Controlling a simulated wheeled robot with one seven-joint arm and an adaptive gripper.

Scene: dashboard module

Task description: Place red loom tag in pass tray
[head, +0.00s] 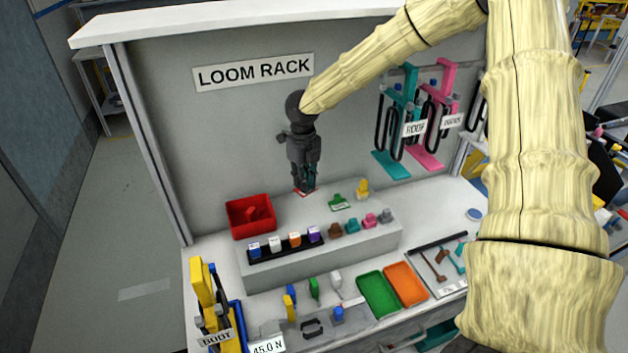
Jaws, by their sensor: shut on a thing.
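My gripper (306,187) points down over the raised shelf, below the LOOM RACK sign. It is shut on a small red and white piece, which looks like the red loom tag (303,193); the fingers hide most of it. I cannot tell whether the tag touches the shelf. A green tray (378,295) lies empty on the lower bench, in front of the shelf and to the right of my gripper. It looks like the pass tray, but I see no label on it.
An orange tray (406,284) lies beside the green one. A red bin (250,229) with a red piece inside stands left of my gripper. A green piece (340,203) and a yellow piece (362,188) stand to the right. Several connectors (294,240) line the shelf front.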

